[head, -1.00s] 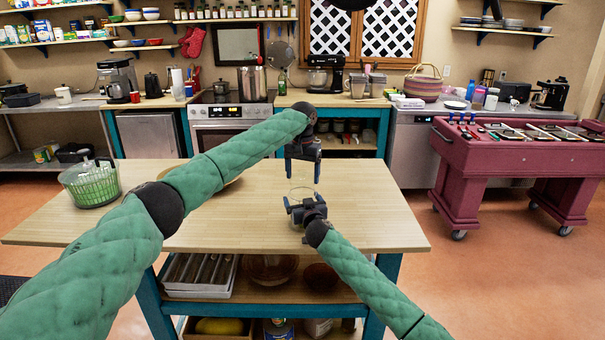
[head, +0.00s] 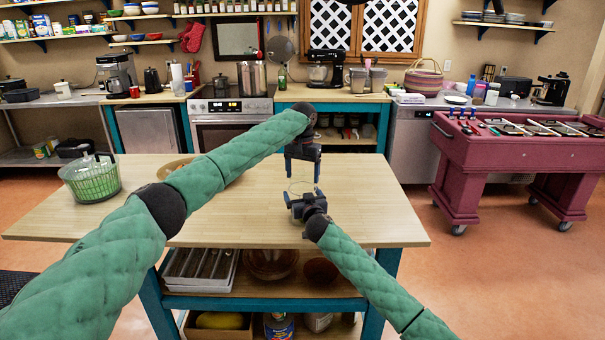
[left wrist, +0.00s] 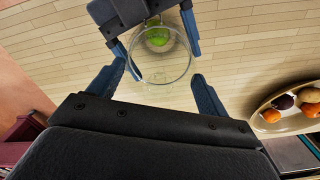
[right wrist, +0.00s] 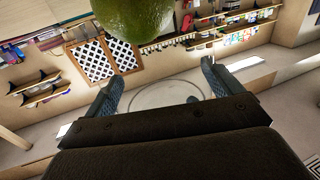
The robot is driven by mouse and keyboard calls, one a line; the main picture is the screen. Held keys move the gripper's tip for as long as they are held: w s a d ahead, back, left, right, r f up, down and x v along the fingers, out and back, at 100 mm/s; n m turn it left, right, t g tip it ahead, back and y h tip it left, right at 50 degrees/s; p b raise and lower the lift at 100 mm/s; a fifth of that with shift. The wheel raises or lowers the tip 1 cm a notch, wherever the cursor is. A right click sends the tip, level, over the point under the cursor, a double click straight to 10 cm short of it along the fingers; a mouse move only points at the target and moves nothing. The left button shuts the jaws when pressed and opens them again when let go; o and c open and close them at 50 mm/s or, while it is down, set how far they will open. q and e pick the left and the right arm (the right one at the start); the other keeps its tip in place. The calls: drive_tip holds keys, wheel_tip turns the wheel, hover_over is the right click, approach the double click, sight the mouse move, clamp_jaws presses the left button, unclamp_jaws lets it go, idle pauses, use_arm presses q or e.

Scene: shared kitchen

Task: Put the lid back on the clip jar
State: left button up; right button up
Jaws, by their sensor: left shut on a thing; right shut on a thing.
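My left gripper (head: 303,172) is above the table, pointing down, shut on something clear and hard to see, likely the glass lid. My right gripper (head: 304,203) is just below and nearer, shut on the clip jar (head: 299,187), clear glass that shows as a faint ring between the grippers. In the left wrist view a round glass rim (left wrist: 161,82) lies between the fingers; I cannot tell whether it is lid or jar. A green lime (left wrist: 158,36) shows through the glass, and large in the right wrist view (right wrist: 130,30), apparently inside the jar. Contact between lid and jar cannot be told.
The wooden table (head: 230,225) is mostly clear. A green salad spinner (head: 91,180) stands at its left end. A fruit bowl (left wrist: 290,104) sits behind my left arm. A maroon foosball table (head: 500,150) stands to the right.

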use_arm(q)
drive_tip(key=shift+f, duration=0.6)
drive_tip(key=o, duration=1)
drive_tip(key=shift+r, duration=0.1)
wheel_tip(320, 180, up, 12)
drive_tip(key=shift+f, duration=0.15)
use_arm(e)
drive_tip(key=o, duration=1.1)
